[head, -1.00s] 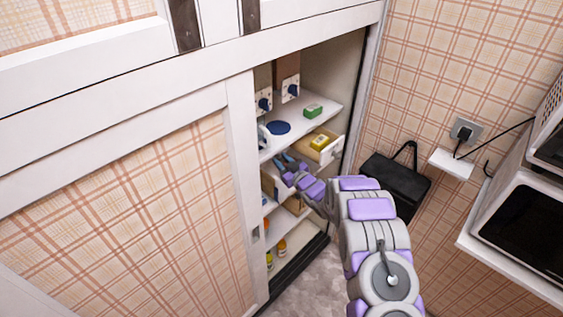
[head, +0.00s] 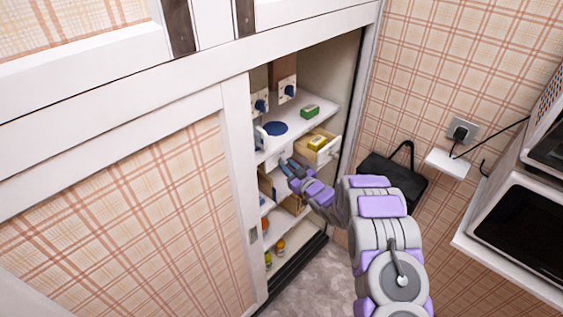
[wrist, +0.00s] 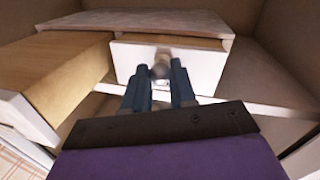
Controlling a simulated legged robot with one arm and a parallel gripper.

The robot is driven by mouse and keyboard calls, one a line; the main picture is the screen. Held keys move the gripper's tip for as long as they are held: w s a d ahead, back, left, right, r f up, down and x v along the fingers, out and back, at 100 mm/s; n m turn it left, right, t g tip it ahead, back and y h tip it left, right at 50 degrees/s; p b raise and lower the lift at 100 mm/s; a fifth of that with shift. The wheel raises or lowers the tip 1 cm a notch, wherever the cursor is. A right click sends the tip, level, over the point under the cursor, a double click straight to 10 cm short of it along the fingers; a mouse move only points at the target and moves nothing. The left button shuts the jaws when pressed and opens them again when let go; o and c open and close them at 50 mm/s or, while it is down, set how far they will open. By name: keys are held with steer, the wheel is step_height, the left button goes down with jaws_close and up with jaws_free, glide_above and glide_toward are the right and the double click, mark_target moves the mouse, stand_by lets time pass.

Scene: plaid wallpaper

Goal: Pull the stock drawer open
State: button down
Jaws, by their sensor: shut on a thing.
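My gripper (head: 288,167) reaches into the open cabinet, just under the main shelf. In the wrist view its two blue fingers (wrist: 160,84) close around the round metal knob (wrist: 160,68) of a white-fronted drawer (wrist: 193,66). A strip of wood shows above that front, so this drawer appears slightly out. In the head view this drawer's front is small and partly hidden by the fingers. A second drawer (head: 327,152) stands further out, with a yellow-and-green box (head: 318,142) in it. The wrist view shows an open drawer (wrist: 58,85) at left.
The shelf (head: 300,125) above holds a blue round dish (head: 275,128) and a green box (head: 310,111). Small bottles (head: 280,246) stand low in the cabinet. A black bag (head: 392,180) hangs on the right wall, near my arm. A microwave (head: 520,215) is at far right.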

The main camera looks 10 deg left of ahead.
steer(key=w+d+v, duration=0.1)
steer(key=v, duration=1)
steer(key=shift+d+p, duration=0.4)
steer(key=shift+p, duration=0.05)
steer(key=c, duration=0.9)
jaws_free()
steer(key=p+v, duration=0.1)
steer(key=v, duration=1.6)
steer(key=shift+s+d+p, duration=0.1)
steer(key=shift+d+p, duration=0.05)
steer(key=shift+p, duration=0.2)
